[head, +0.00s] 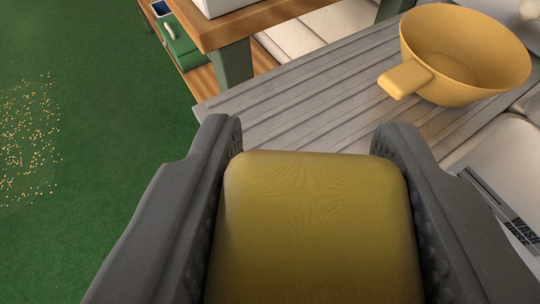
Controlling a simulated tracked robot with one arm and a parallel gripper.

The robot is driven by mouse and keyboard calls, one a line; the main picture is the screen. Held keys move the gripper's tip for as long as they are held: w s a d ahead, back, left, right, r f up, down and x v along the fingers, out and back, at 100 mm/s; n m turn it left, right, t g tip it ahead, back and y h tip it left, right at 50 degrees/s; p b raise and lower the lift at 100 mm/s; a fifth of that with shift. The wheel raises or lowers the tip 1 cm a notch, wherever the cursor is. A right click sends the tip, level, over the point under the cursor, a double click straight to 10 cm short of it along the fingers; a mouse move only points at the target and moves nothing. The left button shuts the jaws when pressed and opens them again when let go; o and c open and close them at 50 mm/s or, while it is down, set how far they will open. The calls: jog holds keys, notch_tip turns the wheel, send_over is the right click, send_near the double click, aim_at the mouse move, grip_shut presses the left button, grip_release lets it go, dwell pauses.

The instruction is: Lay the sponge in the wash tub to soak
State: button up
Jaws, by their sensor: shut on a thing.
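My gripper (313,140) has its two dark grey fingers shut on a mustard-yellow block with rounded corners, the sponge (315,225). The sponge fills the space between the fingers and hides what is below it. At the right edge, partly behind the right finger, is a label (520,230) with dark lettering that I cannot fully read. Pale grey rounded surfaces (497,155) lie beside it. I cannot tell whether these belong to the wash tub; no tub opening shows clearly.
A yellow-orange bowl with a stubby handle (455,75) stands on a grey slatted top (300,105) ahead right. A wooden table (245,25) with a green leg and a white box corner is beyond. Green floor (90,130) with scattered pale bits (30,135) lies left.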

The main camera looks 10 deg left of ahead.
jog(key=f+b, duration=0.1)
jog(key=b, duration=0.1)
jog(key=shift+s+d+f+b, duration=0.1)
jog(key=shift+f+b, duration=0.1)
jog(key=shift+b, duration=0.15)
notch_tip(320, 180, down, 5)
jog(key=s+m+h+b, duration=0.1)
jog(key=s+h+b, duration=0.15)
jog(key=b, duration=1.05)
jog(key=p, duration=0.2)
send_over(295, 127)
jog(key=s, duration=0.2)
notch_tip(295, 127, down, 3)
jog(key=shift+w+f+m, duration=0.15)
jog(key=shift+m, duration=0.25)
jog(key=shift+f+y+b, duration=0.25)
jog(key=shift+f+b, duration=0.15)
jog(key=shift+f, duration=1.35)
jog(key=shift+f, duration=0.1)
